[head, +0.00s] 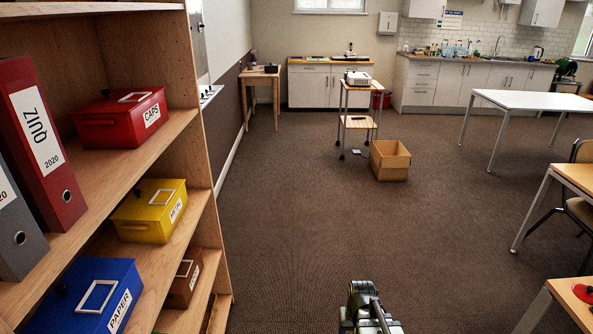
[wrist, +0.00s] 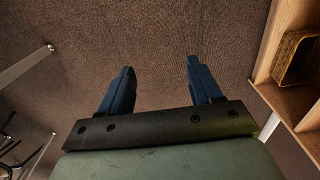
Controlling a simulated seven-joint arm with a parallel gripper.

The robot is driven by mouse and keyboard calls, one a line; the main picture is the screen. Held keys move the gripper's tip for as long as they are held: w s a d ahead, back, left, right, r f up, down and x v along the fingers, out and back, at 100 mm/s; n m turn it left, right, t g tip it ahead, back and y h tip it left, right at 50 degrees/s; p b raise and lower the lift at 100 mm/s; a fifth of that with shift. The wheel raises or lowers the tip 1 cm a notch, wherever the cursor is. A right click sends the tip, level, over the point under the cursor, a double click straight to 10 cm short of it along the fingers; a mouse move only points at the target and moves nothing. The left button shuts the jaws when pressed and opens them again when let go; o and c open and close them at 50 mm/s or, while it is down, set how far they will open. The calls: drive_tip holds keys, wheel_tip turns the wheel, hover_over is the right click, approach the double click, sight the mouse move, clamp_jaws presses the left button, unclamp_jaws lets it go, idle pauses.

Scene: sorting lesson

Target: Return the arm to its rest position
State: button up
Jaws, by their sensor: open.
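My gripper (wrist: 157,80) shows in the wrist view with its two dark blue fingers apart. Nothing is between them; only brown carpet (wrist: 160,35) lies beyond. In the head view, part of my arm shows at the bottom, right of centre, over the carpet (head: 290,220). The fingers cannot be made out in the head view.
A wooden shelf (head: 198,120) at left holds a red CAPS box (head: 105,125), a yellow METAL box (head: 145,215), a blue PAPER box (head: 85,290), a brown box (head: 183,280) and binders (head: 45,150). Tables stand at right (head: 525,100). A cardboard box (head: 391,165) stands on open floor.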

drive_tip(key=s+f+g, duration=0.3)
drive_tip(key=s+f, duration=0.7)
drive_tip(key=s, duration=0.5)
drive_tip(key=s+f+g, duration=0.3)
drive_tip(key=s+f, duration=0.7)
drive_tip(key=s, duration=0.5)
drive_tip(key=shift+s+a+f+g, duration=0.2)
drive_tip(key=shift+s+f+g, duration=0.1)
drive_tip(key=shift+g, duration=0.1)
